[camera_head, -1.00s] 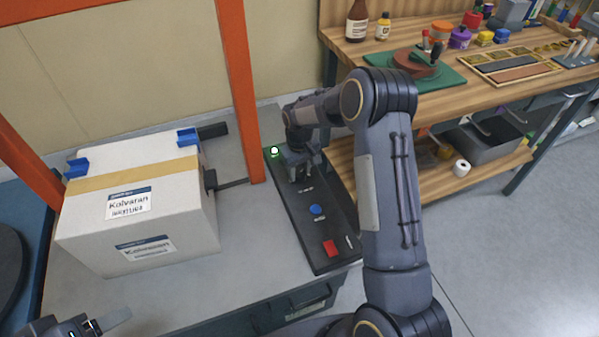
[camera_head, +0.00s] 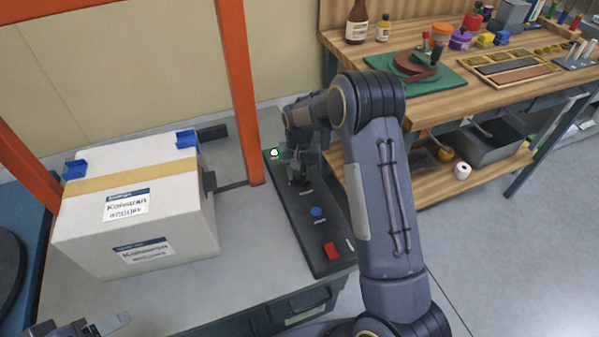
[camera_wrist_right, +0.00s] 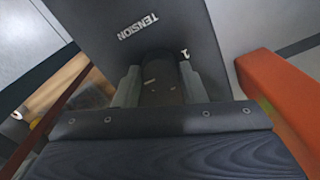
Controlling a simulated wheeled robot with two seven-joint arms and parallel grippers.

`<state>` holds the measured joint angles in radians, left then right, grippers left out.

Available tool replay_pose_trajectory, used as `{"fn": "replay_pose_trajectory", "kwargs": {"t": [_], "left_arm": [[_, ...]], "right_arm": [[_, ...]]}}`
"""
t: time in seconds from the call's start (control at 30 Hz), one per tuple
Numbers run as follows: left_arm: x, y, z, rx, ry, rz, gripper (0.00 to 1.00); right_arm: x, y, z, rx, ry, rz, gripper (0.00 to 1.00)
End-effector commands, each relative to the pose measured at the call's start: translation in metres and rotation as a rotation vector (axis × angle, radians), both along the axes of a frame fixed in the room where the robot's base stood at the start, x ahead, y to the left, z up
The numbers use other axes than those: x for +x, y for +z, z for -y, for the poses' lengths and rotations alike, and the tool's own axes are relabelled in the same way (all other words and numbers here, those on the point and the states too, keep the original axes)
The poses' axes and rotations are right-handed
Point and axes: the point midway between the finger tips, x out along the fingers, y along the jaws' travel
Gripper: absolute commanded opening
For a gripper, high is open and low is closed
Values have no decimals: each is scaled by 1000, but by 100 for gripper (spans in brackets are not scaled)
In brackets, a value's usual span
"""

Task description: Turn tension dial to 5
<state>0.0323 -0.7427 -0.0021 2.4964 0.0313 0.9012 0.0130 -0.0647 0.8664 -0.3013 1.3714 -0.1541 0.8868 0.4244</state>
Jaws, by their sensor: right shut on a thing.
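The black control panel (camera_head: 334,232) lies on the grey table. My right gripper (camera_head: 297,180) is over its far part, pointing down. In the right wrist view, my right gripper (camera_wrist_right: 160,92) is shut on the dark tension dial (camera_wrist_right: 162,75), one finger on each side. The label TENSION (camera_wrist_right: 138,27) and a digit 1 (camera_wrist_right: 184,54) show on the panel beside the dial. My left gripper (camera_head: 92,327) is partly in view at the bottom left edge, away from the panel.
A green lamp (camera_head: 274,153) is lit at the panel's far end. A blue button (camera_head: 316,212) and a red switch (camera_head: 332,251) sit nearer. A taped carton (camera_head: 140,215) stands left, by an orange frame (camera_head: 238,90). A wooden workbench (camera_head: 440,85) is at the back right.

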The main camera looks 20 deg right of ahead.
Motion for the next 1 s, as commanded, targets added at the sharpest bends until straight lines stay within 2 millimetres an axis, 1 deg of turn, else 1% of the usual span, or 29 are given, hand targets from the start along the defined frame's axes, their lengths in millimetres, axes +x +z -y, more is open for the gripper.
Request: {"fn": "replay_pose_trajectory", "kwargs": {"t": [0.4, 0.43, 0.57, 0.6, 0.87, 0.97, 1.0], "left_arm": [[0, 0, 0, 0, 0, 0, 66], [0, 0, 0, 0, 0, 0, 66], [0, 0, 0, 0, 0, 0, 66], [0, 0, 0, 0, 0, 0, 66], [0, 0, 0, 0, 0, 0, 66], [0, 1, 0, 0, 0, 0, 66], [0, 1, 0, 0, 0, 0, 66]], "right_arm": [[0, 0, 0, 0, -10, 2, 14], [0, 0, 0, 0, -10, 1, 40], [0, 0, 0, 0, -9, 1, 57], [0, 0, 0, 0, -9, 1, 59], [0, 1, 0, 0, -8, 1, 59], [1, 9, 0, 0, -7, 4, 59], [1, 14, 0, 0, -7, 4, 59]]}}
